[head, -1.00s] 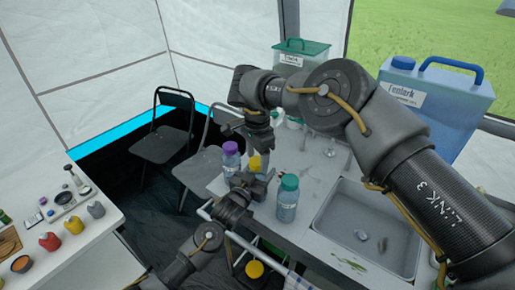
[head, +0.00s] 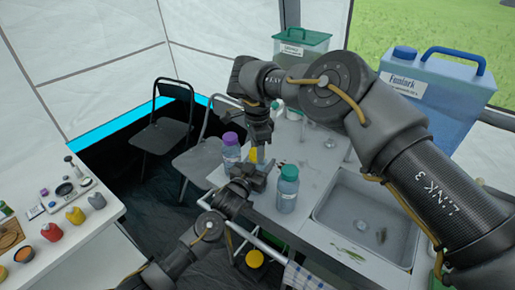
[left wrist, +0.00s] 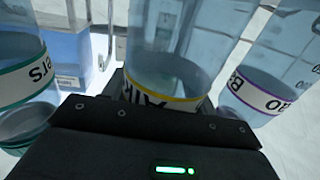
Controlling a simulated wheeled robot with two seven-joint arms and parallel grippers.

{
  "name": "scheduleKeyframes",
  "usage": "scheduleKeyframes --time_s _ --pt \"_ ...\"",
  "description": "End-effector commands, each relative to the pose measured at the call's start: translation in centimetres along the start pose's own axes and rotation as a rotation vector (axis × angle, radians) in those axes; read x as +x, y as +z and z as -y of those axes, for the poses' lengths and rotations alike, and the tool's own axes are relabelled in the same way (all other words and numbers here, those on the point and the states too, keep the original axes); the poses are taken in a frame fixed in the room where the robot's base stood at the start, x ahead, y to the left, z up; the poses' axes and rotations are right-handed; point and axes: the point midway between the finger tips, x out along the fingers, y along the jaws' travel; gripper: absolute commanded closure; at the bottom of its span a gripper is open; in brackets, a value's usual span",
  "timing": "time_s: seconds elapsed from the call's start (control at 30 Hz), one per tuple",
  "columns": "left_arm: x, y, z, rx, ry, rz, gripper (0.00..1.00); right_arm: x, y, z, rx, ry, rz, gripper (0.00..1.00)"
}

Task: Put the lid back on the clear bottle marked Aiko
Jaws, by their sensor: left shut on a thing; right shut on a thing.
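The clear bottle marked Aiko shows in the left wrist view with its yellow label band (left wrist: 180,103); only "AIK" is readable and its top is out of frame. My left gripper (head: 252,178) is shut on this bottle low down, above the counter. In the head view the bottle is mostly hidden behind my grippers. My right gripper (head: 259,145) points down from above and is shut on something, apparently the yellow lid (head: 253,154). The lid is at the bottle's top; I cannot tell whether it touches or is seated.
A purple-capped bottle (head: 231,153) stands close on the left and a teal-capped bottle (head: 287,190) close on the right. The sink (head: 365,225) is further right. Blue (head: 438,90) and green-lidded (head: 300,52) water containers stand behind. A yellow round thing (head: 255,258) is below the counter.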

Motion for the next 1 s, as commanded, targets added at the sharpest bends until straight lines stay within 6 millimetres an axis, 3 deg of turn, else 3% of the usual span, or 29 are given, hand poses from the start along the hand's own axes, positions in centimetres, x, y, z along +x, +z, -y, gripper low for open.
scheduleKeyframes --time_s 0.7,1.0 --pt "0.02 -0.01 0.1 0.0 -0.002 0.0 1.0 0.22 0.15 -0.03 2.045 0.003 0.002 0.85" --pt "0.02 -0.01 0.12 0.0 -0.003 0.0 1.0 0.23 0.07 -0.04 2.844 0.001 0.0 0.85"
